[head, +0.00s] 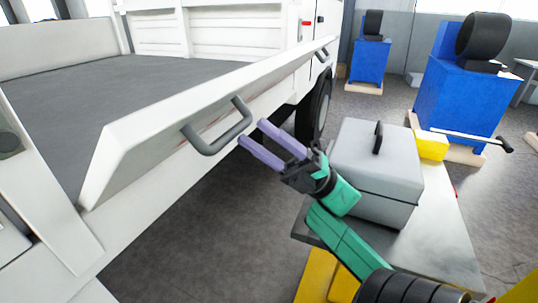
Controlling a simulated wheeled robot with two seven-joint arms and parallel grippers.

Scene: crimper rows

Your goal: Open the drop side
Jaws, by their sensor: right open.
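The white drop side (150,135) of the truck bed runs from lower left to upper right. It leans outward at the top, with a gap between its near end and the white corner post (45,185). A grey bar handle (228,134) is fixed on its outer face, and a second handle (321,55) shows near the far end. My right gripper (256,134) is open and empty, its two purple fingers pointing at the near handle. The fingertips are just right of the handle; whether they touch it I cannot tell. My left gripper is out of view.
A grey lidded box (375,175) and a yellow block (432,145) stand on a metal-topped table (440,225) to the right. Blue machine stands (460,95) are behind. The dark truck bed (110,85) looks empty. Floor is clear below the drop side.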

